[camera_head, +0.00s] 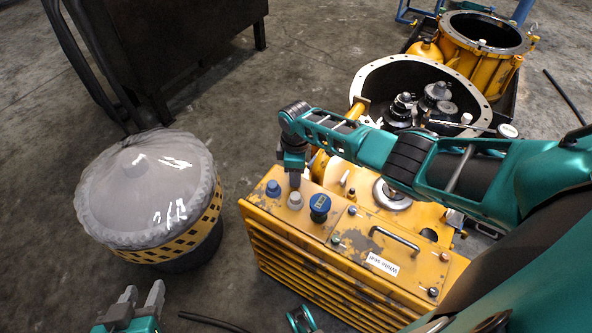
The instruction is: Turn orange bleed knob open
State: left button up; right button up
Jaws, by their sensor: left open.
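A yellow slatted box (330,262) stands in the middle of the view. Along its top left are a small blue knob (273,188), a pale grey knob (295,200) and a larger blue knob (320,208). My left gripper (141,296) is open and empty at the bottom left, away from the box.
The box top carries a metal handle (395,240) and a white label (382,264). Behind it are an open round housing (372,75) with dark parts and a yellow cylinder (470,60). A grey-covered drum (140,190) stands left. Floor between drum and box is mostly clear.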

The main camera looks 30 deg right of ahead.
jog(key=shift+o, duration=1)
pick_arm(q)
jog(key=r+p, duration=0.1)
jog(key=a+r+p, duration=0.1)
jog(key=p, duration=0.1)
jog(key=r+p, duration=0.1)
jog(key=p, duration=0.1)
jog(key=shift+s+a, duration=0.3)
jog(key=shift+s, duration=0.1)
pick_arm(e)
notch_tip(320, 180, up, 13)
pick_arm(q)
jog(key=shift+w+d+r, duration=0.1)
jog(key=shift+d+r, duration=0.1)
pick_arm(e)
jog(key=shift+f, duration=0.1)
